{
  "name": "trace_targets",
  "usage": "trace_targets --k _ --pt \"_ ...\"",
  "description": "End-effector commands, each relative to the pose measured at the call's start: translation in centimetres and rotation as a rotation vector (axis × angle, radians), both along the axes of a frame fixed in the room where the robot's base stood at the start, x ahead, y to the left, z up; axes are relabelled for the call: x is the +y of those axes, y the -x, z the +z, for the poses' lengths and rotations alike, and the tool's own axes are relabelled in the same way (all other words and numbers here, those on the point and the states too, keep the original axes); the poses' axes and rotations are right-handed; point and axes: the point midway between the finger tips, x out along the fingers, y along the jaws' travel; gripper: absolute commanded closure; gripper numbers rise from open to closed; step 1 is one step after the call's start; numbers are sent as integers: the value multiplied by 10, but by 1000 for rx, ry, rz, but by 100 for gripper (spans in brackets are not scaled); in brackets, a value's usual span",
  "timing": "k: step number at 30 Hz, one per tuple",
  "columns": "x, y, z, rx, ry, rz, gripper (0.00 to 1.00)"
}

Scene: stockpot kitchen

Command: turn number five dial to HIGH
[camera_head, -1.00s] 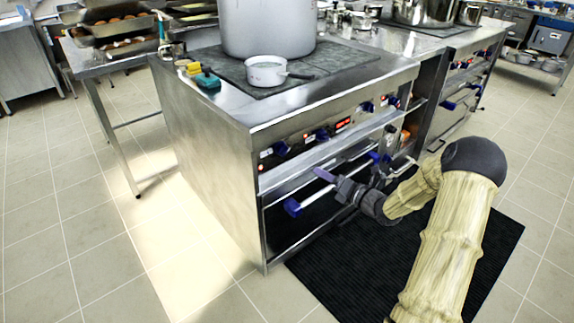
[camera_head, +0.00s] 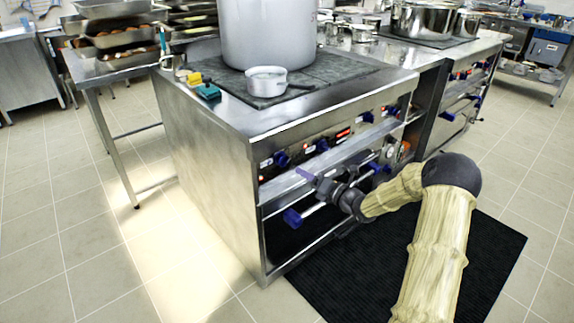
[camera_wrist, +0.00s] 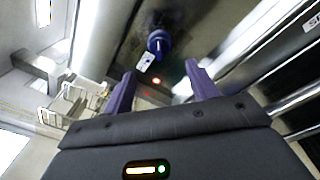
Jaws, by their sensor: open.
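Several blue dials sit along the steel cooker's front panel. One dial (camera_head: 281,159) is near the panel's left end, another dial (camera_head: 322,145) is to its right, and more are further right. I cannot read their numbers. My gripper (camera_head: 311,180) is open and empty in front of the panel, a little below these dials. In the wrist view a single blue dial (camera_wrist: 158,42) lies ahead, roughly between the lines of the two purple fingers (camera_wrist: 160,72) and apart from them. A small white label and a lit red lamp (camera_wrist: 156,80) are beside it.
An oven handle with blue ends (camera_head: 292,218) juts out below the panel, close under my gripper. A large pot (camera_head: 265,35) and a small saucepan (camera_head: 266,82) stand on the cooktop. A black mat (camera_head: 470,270) lies on the floor in front.

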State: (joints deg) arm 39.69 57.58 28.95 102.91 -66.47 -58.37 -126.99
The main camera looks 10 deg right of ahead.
Motion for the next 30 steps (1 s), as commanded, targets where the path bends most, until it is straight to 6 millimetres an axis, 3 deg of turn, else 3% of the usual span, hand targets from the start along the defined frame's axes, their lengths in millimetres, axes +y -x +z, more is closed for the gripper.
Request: trace_targets --k 15,27,30 --pt "51 -71 -1 -1 -1 0 42" --pt "56 -79 0 1 -1 -1 42" --pt "56 -79 0 1 -1 -1 59"
